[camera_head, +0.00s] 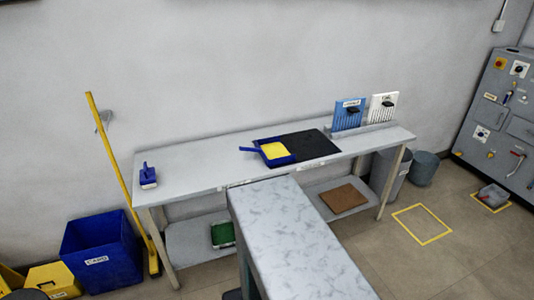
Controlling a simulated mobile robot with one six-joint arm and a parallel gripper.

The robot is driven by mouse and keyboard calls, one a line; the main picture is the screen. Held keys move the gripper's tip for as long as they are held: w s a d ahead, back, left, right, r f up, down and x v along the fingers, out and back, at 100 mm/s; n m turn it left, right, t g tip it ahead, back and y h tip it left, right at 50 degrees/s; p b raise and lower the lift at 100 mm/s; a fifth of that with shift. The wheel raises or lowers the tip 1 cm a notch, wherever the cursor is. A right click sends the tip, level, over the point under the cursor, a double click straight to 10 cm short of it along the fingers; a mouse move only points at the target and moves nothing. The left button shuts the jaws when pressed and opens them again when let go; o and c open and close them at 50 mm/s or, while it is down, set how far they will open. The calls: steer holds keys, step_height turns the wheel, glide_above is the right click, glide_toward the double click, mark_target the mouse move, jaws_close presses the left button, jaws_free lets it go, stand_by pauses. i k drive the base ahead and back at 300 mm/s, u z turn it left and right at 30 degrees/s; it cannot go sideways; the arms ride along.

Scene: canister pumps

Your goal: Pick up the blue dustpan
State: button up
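The blue dustpan (282,161) lies on the long grey workbench (205,172), right of its middle. Its short blue handle points left. A flat yellow patch (275,150) shows within its blue rim; I cannot tell whether it is a separate piece. The dustpan's right part overlaps a black mat (316,144). My gripper is not in view.
A blue brush-like item (148,176) stands at the bench's left end. Blue and white panels (348,113) stand at the back right. A mottled grey surface (295,245) extends from the foreground to the bench front. A yellow pole (118,170) leans left, beside a blue bin (100,255).

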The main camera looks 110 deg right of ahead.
mark_target(273, 152)
steer(key=u, duration=0.55)
steer(key=k, duration=0.15)
steer(key=z, duration=3)
steer(key=k, duration=0.6)
steer(key=u, duration=0.2)
steer(key=i, duration=0.45)
steer(key=z, duration=0.05)
